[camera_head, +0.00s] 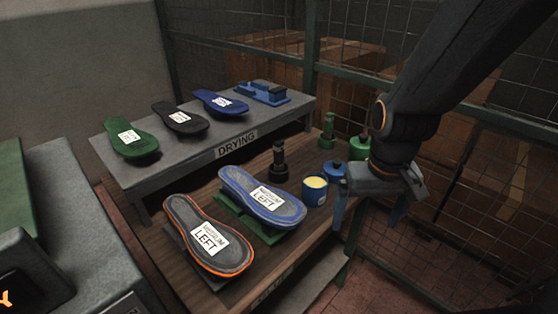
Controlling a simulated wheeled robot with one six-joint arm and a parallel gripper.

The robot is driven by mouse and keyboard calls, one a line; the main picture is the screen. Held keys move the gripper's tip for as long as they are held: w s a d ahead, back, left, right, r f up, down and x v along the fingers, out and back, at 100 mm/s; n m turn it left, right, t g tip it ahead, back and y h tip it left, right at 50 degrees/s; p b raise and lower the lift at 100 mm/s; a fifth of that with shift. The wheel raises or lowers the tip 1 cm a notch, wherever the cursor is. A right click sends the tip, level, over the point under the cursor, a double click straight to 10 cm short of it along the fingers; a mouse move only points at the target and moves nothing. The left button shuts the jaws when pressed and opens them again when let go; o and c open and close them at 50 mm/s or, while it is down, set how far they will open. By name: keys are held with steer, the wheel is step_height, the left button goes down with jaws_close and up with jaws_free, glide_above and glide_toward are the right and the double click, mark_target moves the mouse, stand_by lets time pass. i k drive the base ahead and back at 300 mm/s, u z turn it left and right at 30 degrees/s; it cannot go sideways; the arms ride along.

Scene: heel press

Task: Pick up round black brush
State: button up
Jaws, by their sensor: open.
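The round black brush (279,162) stands upright on the wooden table, behind the blue-edged sole and left of the yellow-filled blue can. Its narrow handle points up. My gripper (370,207) is at the right, pointing down with its two blue-grey fingers spread and nothing visible between them. It is to the right of the black brush and apart from it, near the table's right edge.
An open blue can (315,190) and a lidded blue can (335,171) stand between brush and gripper. A green brush (328,131) and green can (360,147) are behind. Blue-edged (290,208) and orange-edged (183,213) soles lie in front. The drying shelf (187,172) holds several soles.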

mark_target(278, 146)
steer(key=u, duration=0.15)
steer(key=k, duration=0.4)
steer(key=z, duration=0.9)
steer(key=i, duration=0.75)
steer(key=u, duration=0.6)
